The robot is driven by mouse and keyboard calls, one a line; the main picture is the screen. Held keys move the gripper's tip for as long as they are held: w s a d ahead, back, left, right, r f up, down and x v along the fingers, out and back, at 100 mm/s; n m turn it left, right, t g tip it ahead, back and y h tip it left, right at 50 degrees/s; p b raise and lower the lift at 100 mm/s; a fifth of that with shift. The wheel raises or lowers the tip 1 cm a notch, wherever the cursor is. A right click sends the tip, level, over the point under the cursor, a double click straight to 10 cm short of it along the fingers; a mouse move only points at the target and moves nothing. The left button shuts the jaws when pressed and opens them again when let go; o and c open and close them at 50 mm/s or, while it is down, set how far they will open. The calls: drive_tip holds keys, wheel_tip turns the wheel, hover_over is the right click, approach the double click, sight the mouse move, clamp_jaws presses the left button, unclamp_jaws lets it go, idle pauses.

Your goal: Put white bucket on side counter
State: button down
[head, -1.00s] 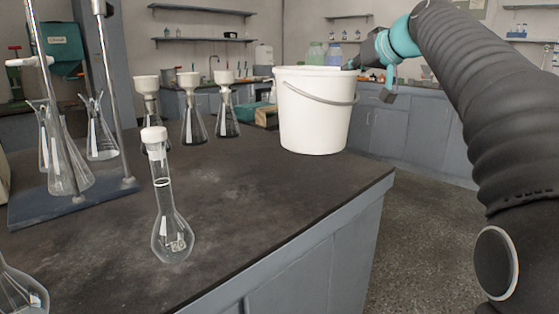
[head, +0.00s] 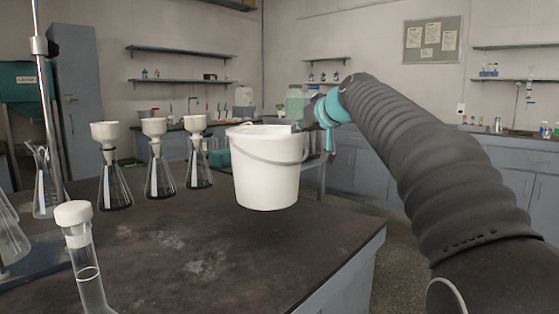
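The white bucket (head: 266,178) is upright over the dark-topped bench (head: 225,262), right of the flasks. Its grey handle hangs against its side. My gripper (head: 297,126) is at the right side of the bucket's rim, shut on it, with the fingertips partly hidden by the rim. Whether the bucket's base touches the bench top or is slightly above it I cannot tell. Grey counters (head: 520,163) run along the right and back walls; which of them is the side counter is not marked.
Several funnel-topped flasks (head: 160,178) stand left of the bucket. A green-tinted jar (head: 294,102) is behind the gripper. Open floor lies right of the bench.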

sight(300, 146)
drive_tip(key=shift+w+a+f+b, duration=0.15)
drive_tip(key=shift+w+a+f, duration=0.1)
drive_tip(key=shift+a+f, duration=0.7)
drive_tip(key=shift+w+a+f+b, duration=0.15)
drive_tip(key=shift+a+f, duration=0.45)
drive_tip(key=shift+f, duration=0.7)
drive_tip(key=shift+w+a+f+b, duration=0.1)
drive_tip(key=shift+w+a+f, duration=0.2)
drive_tip(key=shift+a+f, duration=0.65)
drive_tip(key=shift+d+f, duration=0.2)
drive_tip(key=shift+f, duration=0.05)
drive_tip(key=c, duration=1.3)
unclamp_jaws()
drive_tip(key=b+v, duration=0.1)
drive_tip(key=v, duration=1.1)
